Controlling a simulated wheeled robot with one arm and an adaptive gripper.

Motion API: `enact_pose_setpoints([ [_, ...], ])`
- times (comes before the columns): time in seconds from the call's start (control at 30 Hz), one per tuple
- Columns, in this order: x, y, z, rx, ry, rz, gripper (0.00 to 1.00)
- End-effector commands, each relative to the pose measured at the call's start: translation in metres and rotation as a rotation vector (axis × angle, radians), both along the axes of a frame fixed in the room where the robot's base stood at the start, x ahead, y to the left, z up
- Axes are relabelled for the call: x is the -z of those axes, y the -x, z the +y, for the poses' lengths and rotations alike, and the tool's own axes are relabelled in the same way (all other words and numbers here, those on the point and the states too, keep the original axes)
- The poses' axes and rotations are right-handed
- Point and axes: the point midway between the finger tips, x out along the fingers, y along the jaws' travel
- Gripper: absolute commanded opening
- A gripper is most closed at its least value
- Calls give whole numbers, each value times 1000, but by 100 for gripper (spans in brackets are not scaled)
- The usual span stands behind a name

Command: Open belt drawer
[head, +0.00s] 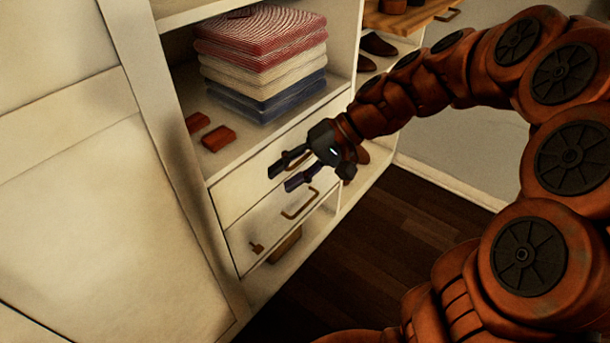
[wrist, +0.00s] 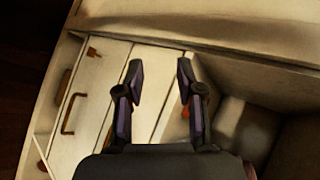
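Two cream drawers sit one above the other in the wardrobe. The upper drawer front (head: 235,196) has a brass handle (head: 291,160) partly hidden behind my gripper. The lower drawer front (head: 268,222) has a brass handle (head: 300,203), which also shows in the wrist view (wrist: 70,113). A small brown piece (head: 257,247) is on the lower part near that drawer; I cannot tell what it is. Both drawers look shut, and which one holds belts is not visible. My gripper (head: 282,178) is open and empty, in front of the upper drawer; its fingers also show in the wrist view (wrist: 159,78).
Folded red, cream and blue clothes (head: 262,62) and two small red boxes (head: 218,138) lie on the shelf above. A brown item (head: 285,246) sits in the open space below. A large pale panel (head: 80,200) stands at left. Dark wooden floor (head: 400,240) is clear in front.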

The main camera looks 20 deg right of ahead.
Motion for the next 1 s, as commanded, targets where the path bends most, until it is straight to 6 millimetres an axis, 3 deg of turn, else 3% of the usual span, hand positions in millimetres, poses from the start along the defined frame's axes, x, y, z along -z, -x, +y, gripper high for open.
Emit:
enact_pose_setpoints([
  [0.03,25,-15,-7,32,-43,-6,37],
  [0.27,69,-81,-49,190,-225,-68,37],
  [0.5,115,-136,-112,364,-370,-137,37],
  [0.6,127,-149,-133,416,-405,-158,37],
  [0.77,136,-160,-152,461,-434,-175,37],
  [1.0,140,-171,-138,465,-440,-179,37],
])
